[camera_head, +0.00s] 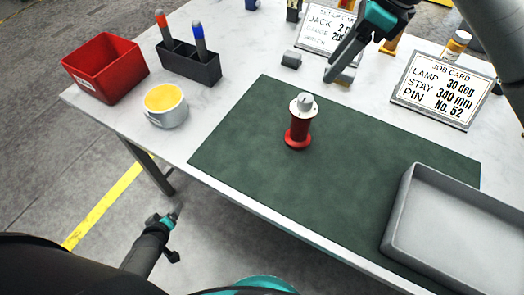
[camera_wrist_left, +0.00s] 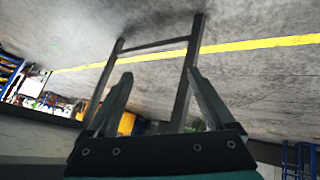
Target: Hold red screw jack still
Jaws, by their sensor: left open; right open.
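The red screw jack (camera_head: 298,133) stands upright on the green mat (camera_head: 240,150), with a red base and body, a pale collar and a grey top. My left gripper (camera_head: 172,219) is beyond the table's near left edge, over the floor, well apart from the jack. In the left wrist view its two fingers (camera_wrist_left: 160,76) are spread with nothing between them. My right gripper (camera_head: 340,76) is at the back of the table, behind and to the right of the jack. It is open, close to small parts there; I see nothing held in it.
A grey tray (camera_head: 398,225) covers the mat's right end. A red bin (camera_head: 105,70), a pen holder (camera_head: 190,65) and a cup with yellow inside (camera_head: 165,105) stand at the left. Cards (camera_head: 443,90) stand behind. The mat around the jack is clear.

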